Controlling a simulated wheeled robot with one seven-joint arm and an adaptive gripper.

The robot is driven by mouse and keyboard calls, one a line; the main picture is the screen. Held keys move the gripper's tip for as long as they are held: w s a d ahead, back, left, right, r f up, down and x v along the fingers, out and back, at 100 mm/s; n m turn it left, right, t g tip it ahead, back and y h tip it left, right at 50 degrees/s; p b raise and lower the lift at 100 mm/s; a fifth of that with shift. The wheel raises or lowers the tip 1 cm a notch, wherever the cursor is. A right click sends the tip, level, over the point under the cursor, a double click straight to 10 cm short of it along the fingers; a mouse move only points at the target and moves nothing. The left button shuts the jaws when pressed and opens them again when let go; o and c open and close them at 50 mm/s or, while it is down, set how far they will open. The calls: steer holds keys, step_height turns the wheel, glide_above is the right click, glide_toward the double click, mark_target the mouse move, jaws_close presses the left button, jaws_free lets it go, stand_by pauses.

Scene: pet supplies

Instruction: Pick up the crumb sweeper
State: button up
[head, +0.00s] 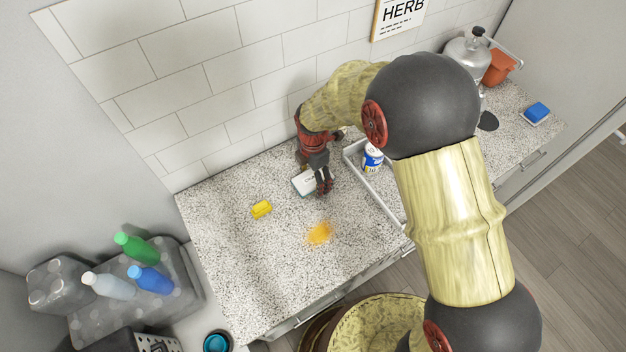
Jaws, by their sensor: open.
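A small white block-like object with dark marks, which looks like the crumb sweeper (303,184), lies on the speckled counter (230,270). My gripper (324,186) points down at its right end, with dark fingers over or beside it. The gripper is open. The fingers and wrist hide part of the white object, and I cannot tell whether they touch it.
A tray (381,196) with a blue-and-white can (372,158) stands right of my gripper. The tiled wall (230,70) is close behind. The front-left counter is clear.

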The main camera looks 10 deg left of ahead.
steer(key=shift+c, duration=0.9)
steer(key=c, duration=1.1)
steer(key=shift+c, duration=0.2)
